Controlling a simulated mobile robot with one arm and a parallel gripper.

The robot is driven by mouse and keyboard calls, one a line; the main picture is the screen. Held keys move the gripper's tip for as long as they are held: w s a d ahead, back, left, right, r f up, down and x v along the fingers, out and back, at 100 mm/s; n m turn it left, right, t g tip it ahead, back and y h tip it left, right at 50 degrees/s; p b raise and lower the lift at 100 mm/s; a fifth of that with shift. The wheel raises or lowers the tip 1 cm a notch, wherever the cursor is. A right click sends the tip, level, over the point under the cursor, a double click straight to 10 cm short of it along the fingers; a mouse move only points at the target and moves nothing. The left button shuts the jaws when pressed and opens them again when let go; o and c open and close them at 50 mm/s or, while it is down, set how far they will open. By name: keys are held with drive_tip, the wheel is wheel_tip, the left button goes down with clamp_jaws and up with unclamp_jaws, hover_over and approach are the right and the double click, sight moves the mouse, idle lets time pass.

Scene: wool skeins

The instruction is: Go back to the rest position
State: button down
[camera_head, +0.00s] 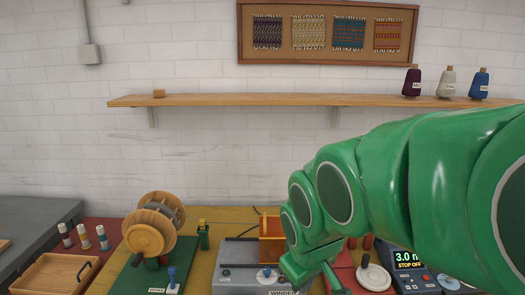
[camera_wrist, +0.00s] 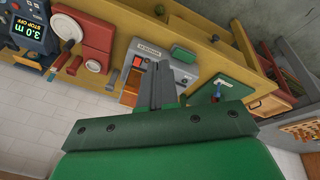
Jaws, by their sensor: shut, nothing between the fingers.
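My gripper (camera_wrist: 163,84) shows in the wrist view with its two dark fingers together and nothing between them. It is in front of the grey winder box (camera_wrist: 150,62) in that view and hides part of it. In the head view my green arm reaches in from the right, and its end is low in the picture, beside the winder box (camera_head: 245,262). The fingertips are not clear there. The arm hides part of the bench and an orange box (camera_head: 270,240).
A wooden reel (camera_head: 150,232) on a green base stands left of the winder. A meter display (camera_head: 409,260) and a white disc (camera_head: 373,277) are on the right. A wooden shelf (camera_head: 250,100) with several yarn cones runs along the wall. A wooden tray (camera_head: 55,275) lies far left.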

drive_tip(key=s+d+f+m+g, duration=0.2)
drive_tip(key=s+d+m, duration=0.1)
drive_tip(key=s, duration=0.6)
drive_tip(key=s+d+f+m+g, duration=0.3)
drive_tip(key=s+d+m, duration=0.1)
drive_tip(key=s, duration=0.5)
drive_tip(key=shift+s, duration=0.25)
drive_tip(key=shift+f, duration=0.1)
